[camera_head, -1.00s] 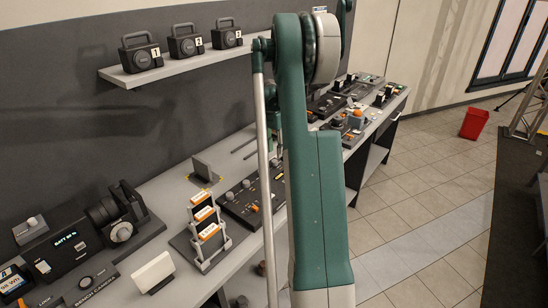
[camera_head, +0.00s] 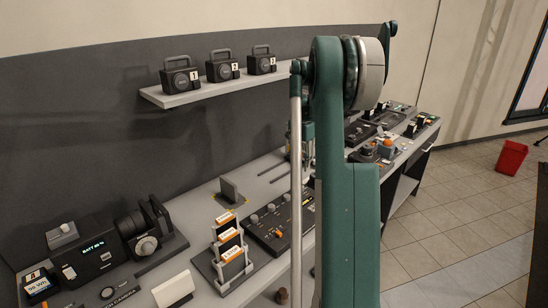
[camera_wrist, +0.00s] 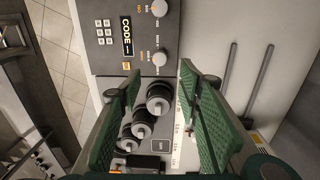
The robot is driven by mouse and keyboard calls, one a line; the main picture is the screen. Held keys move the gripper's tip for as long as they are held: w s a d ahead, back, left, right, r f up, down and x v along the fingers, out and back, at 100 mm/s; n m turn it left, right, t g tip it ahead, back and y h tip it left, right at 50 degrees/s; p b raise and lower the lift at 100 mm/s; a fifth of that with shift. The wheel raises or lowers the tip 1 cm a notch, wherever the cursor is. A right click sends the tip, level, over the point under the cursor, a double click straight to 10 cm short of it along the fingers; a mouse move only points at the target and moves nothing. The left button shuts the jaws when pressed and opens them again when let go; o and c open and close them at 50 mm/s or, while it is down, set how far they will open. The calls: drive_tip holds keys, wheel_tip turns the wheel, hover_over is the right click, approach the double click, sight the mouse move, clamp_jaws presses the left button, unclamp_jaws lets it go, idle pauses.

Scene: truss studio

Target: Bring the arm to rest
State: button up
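My arm (camera_head: 345,200) stands upright in the middle of the head view, with its green links in front of the bench. My gripper (camera_wrist: 160,78) shows in the wrist view with its two green ribbed fingers well apart. The gap between them holds nothing gripped. Below the fingers lies a dark control panel (camera_wrist: 113,60) with knobs and a "CODE" label, and several round dark knobs (camera_wrist: 158,98) show between them. In the head view the arm mostly hides the gripper.
The bench carries a battery rack (camera_head: 228,256), a camera unit (camera_head: 90,255) and a grey upright block (camera_head: 230,190). A wall shelf (camera_head: 200,93) holds three numbered black cases. A red bin (camera_head: 511,157) stands on the open tiled floor at right.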

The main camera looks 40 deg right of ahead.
drive_tip(key=shift+a, duration=0.1)
drive_tip(key=s+a+r+n+t, duration=0.1)
drive_tip(key=a+r+n, duration=0.3)
drive_tip(key=a, duration=0.8)
drive_tip(key=a+r+n+t+h, duration=0.1)
drive_tip(key=a+r, duration=0.5)
drive_tip(key=a, duration=0.6)
drive_tip(key=s+a+r+n+t, duration=0.1)
drive_tip(key=a+r+n, duration=0.25)
drive_tip(key=a, duration=0.85)
drive_tip(key=s+a+r+n+t, duration=0.15)
drive_tip(key=s+a, duration=0.25)
drive_tip(key=a, duration=0.4)
drive_tip(key=s+a+n+t, duration=0.1)
drive_tip(key=s+a+n, duration=0.2)
drive_tip(key=s+a, duration=0.35)
drive_tip(key=s+a+f+n+t, duration=0.1)
drive_tip(key=s+a+f+n, duration=0.1)
drive_tip(key=s+a, duration=0.3)
drive_tip(key=s+a+f+n+t+y+b, duration=0.1)
drive_tip(key=s+a+f+n, duration=0.2)
drive_tip(key=s+a, duration=0.3)
drive_tip(key=a+f, duration=0.1)
drive_tip(key=a, duration=0.2)
drive_tip(key=shift+f, duration=0.25)
